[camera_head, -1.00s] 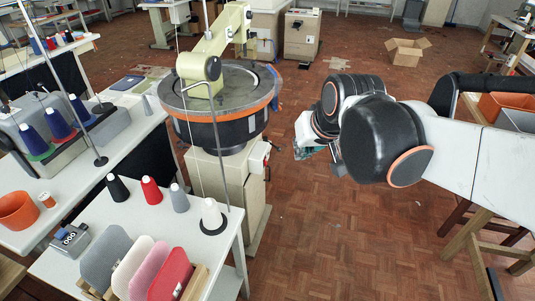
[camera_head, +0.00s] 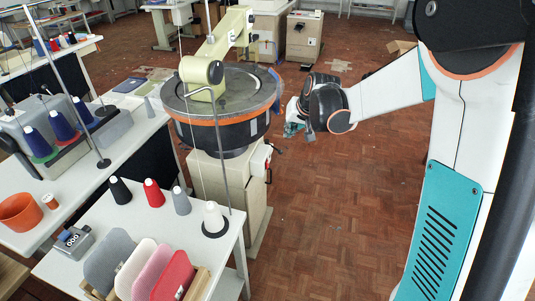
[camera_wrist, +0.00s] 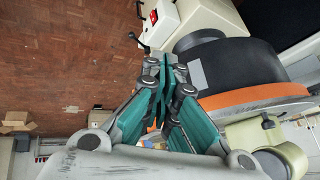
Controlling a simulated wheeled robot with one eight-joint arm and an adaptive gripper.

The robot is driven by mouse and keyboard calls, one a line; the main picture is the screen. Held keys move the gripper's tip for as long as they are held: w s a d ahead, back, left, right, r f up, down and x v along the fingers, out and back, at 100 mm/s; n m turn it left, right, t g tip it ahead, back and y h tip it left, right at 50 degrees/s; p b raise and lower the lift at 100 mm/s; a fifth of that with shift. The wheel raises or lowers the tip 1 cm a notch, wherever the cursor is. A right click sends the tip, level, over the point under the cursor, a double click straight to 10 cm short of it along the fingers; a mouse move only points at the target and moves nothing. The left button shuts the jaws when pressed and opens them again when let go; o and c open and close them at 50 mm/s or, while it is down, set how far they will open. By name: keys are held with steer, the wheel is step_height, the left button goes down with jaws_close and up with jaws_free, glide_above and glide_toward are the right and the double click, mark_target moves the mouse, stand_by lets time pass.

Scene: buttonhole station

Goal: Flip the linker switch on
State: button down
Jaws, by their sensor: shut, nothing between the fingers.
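The linker (camera_head: 222,105) is a round machine with a grey dial, an orange rim and a cream arm, standing on a cream pedestal (camera_head: 210,190). A white switch box (camera_head: 258,158) with a small red part sits on the pedestal's right side. In the wrist view the box (camera_wrist: 163,22) shows a red switch (camera_wrist: 154,17) at the top, and a thin dark lever (camera_wrist: 137,39) sticks out beside it. My gripper (camera_wrist: 165,64) has teal fingers, shut and empty, beside the dial and short of the box. It also shows in the head view (camera_head: 291,129), right of the dial. The switch's position is too small to tell.
A white table (camera_head: 150,215) with yarn cones and coloured pads stands at the front left. Another table (camera_head: 135,128) with blue cones is behind it. The floor (camera_head: 330,210) right of the pedestal is clear. A cardboard box (camera_head: 398,47) lies at the back.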

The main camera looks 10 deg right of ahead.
mark_target(267, 165)
steer(key=w+d+f, duration=0.2)
steer(key=w+f, duration=0.2)
steer(key=f, duration=0.4)
steer(key=w+d+f+m, duration=0.1)
steer(key=w+f, duration=0.3)
steer(key=f, duration=0.4)
steer(key=w+d+f+y, duration=0.1)
steer(key=w+f, duration=0.3)
steer(key=f, duration=0.5)
steer(key=shift+d+m+p, duration=0.4)
steer(key=shift+d+p, duration=0.05)
steer(key=shift+d, duration=0.35)
steer(key=w+a+f+b, duration=0.5)
steer(key=w+f, duration=0.2)
steer(key=f, duration=0.1)
steer(key=shift+w+a+f, duration=0.25)
steer(key=shift+f, duration=0.05)
